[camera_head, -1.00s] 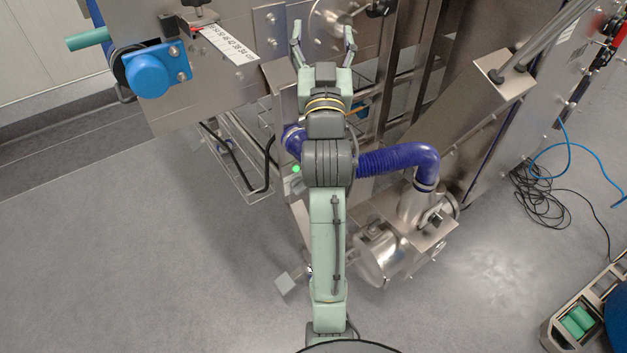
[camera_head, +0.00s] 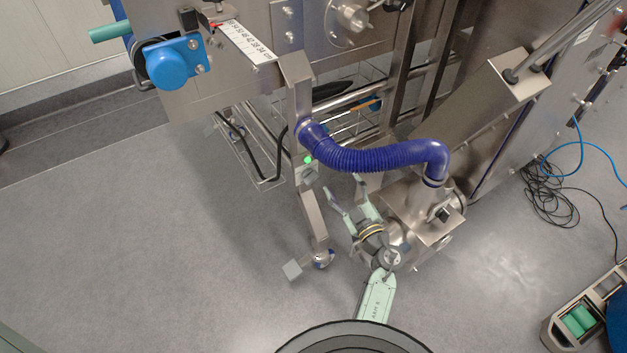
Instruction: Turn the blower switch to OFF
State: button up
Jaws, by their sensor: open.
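A green lamp (camera_head: 308,159) glows on a small metal box (camera_head: 306,173) on the upright post; the blower switch is probably on this box, but it is too small to tell its position. A blue ribbed hose (camera_head: 375,158) runs from the post to the metal blower (camera_head: 425,225). My gripper (camera_head: 345,184) is open and empty, just right of and a little below the box in the picture, under the hose. I see no contact with the box. The blower's metal body stands close to the right of my gripper.
The post's foot (camera_head: 322,259) stands left of my arm. A wire rack (camera_head: 250,150) is behind the post on the left. A blue motor (camera_head: 170,63) sits at upper left. Cables (camera_head: 548,190) lie on the floor at right. The floor at lower left is clear.

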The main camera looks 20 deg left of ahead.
aim_at(314, 181)
jog(key=s+a+f+n+g, duration=0.1)
jog(key=s+a+f+g, duration=0.15)
jog(key=f, duration=0.25)
jog(key=shift+g+y, duration=0.25)
jog(key=shift+y, duration=0.15)
jog(key=x, duration=0.9)
jog(key=shift+w+a+f+p, duration=0.1)
jog(key=shift+a+p, duration=0.2)
jog(key=shift+p, duration=0.05)
jog(key=c, duration=1.1)
jog(key=shift+c, duration=0.2)
